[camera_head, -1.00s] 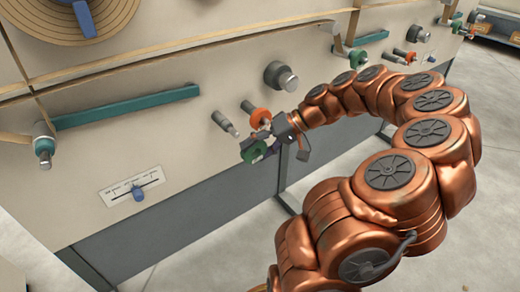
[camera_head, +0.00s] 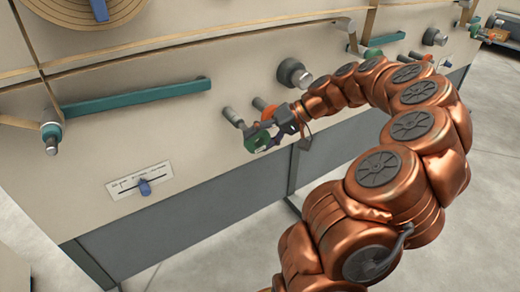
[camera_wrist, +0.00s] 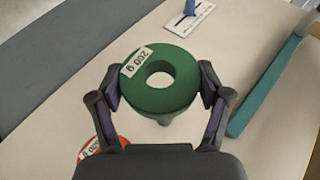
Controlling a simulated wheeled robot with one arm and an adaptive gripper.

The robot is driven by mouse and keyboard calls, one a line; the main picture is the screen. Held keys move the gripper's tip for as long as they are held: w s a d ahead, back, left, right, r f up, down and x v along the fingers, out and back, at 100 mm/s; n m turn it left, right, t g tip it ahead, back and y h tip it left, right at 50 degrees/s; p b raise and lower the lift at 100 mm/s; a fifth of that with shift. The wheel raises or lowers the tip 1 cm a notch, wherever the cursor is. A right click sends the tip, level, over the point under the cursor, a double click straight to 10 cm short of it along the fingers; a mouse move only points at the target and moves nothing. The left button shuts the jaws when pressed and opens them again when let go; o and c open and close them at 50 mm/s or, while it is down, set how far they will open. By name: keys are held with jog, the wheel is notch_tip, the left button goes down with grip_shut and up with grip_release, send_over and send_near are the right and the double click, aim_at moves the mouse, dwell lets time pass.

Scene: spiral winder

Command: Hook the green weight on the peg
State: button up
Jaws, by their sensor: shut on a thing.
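The green weight (camera_wrist: 160,102) is a thick ring with a hole in its middle and a white "200 g" label. My gripper (camera_wrist: 160,90) is shut on its rim, one finger at each side, in the wrist view. In the head view the green weight (camera_head: 256,142) is at the tip of my gripper (camera_head: 266,134), in front of the slanted panel. A bare grey peg (camera_head: 232,116) sticks out just up and left of it. A grey tip (camera_wrist: 165,120) shows just below the ring in the wrist view. I cannot tell whether weight and peg touch.
An orange weight (camera_head: 268,113) sits on a neighbouring peg, close to my gripper; it also shows in the wrist view (camera_wrist: 88,152). A large grey knob (camera_head: 291,73) is above. A teal bar (camera_head: 135,99) and a slider scale (camera_head: 140,182) are on the panel to the left.

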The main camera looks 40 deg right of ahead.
aim_at(246, 127)
jog(key=shift+w+a+b, duration=0.1)
jog(key=shift+w+b, duration=0.1)
jog(key=shift+b, duration=0.1)
jog(key=shift+w+d+r+p, duration=0.15)
jog(key=shift+w+p, duration=0.6)
jog(key=shift+w, duration=0.75)
jog(key=shift+w+d+p, duration=0.1)
jog(key=shift+w+p, duration=0.6)
jog(key=shift+w, duration=0.8)
jog(key=shift+w+d, duration=0.1)
jog(key=shift+w, duration=0.5)
jog(key=shift+w+f, duration=0.2)
jog(key=shift+f, duration=0.05)
jog(key=o, duration=1.8)
